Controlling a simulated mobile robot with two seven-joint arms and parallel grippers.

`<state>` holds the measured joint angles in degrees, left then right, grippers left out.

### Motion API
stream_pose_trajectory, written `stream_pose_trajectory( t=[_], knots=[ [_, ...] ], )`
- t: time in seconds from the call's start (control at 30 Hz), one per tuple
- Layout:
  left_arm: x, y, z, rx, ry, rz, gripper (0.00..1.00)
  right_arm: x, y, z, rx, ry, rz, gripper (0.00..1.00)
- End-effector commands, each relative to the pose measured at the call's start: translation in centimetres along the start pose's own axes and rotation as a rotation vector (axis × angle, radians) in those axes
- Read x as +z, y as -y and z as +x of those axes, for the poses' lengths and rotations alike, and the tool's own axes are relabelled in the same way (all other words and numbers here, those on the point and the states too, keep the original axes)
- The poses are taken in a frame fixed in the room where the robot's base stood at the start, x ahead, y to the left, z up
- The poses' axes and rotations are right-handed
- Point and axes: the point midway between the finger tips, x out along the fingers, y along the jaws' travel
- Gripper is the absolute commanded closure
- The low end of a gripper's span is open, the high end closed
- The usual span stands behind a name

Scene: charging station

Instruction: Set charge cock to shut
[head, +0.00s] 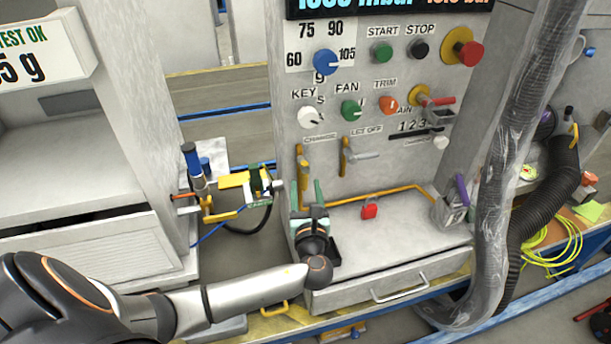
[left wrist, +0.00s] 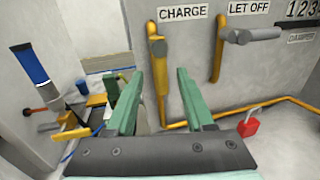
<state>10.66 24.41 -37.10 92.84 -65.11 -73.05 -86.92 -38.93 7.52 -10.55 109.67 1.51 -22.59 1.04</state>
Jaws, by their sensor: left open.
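The charge cock (head: 302,165) is on the grey panel under the CHARGE label, and it also shows in the left wrist view (left wrist: 158,52). It has a yellow upright pipe; its lever seems to lie nearly in line with the pipe, but I cannot tell clearly. My left gripper (head: 307,198) is open and empty, just below and in front of the cock. In the left wrist view its green fingers (left wrist: 158,75) stand either side of the yellow pipe's lower part, apparently short of it. My right gripper is not in view.
The let-off cock (head: 346,156), its grey lever pointing right, is close on the right. A red padlock (head: 370,211) sits on the ledge. A blue-handled fitting (head: 195,170) is left of the panel. A clear-wrapped hose (head: 510,140) hangs at right.

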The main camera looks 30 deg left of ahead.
Motion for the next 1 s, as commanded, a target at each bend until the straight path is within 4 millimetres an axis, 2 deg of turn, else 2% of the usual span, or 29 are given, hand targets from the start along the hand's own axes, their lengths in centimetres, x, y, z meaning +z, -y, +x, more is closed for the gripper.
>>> stream_pose_trajectory(
  t=[0.1, 0.3, 0.67, 1.0],
  knots=[
    [0.1, 0.0, 2.2, 0.001, 0.002, 0.0, 0.47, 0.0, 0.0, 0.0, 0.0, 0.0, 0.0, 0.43],
    [0.0, 0.0, 4.1, 0.0, 0.0, 0.0, 0.47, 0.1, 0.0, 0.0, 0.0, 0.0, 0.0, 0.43],
    [-0.1, 0.0, 4.5, -0.001, -0.001, -0.001, 0.48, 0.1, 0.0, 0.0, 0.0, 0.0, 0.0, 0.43],
    [-0.1, 0.0, 4.5, -0.001, -0.001, -0.001, 0.86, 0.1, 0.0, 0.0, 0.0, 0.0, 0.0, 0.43]
  ],
)
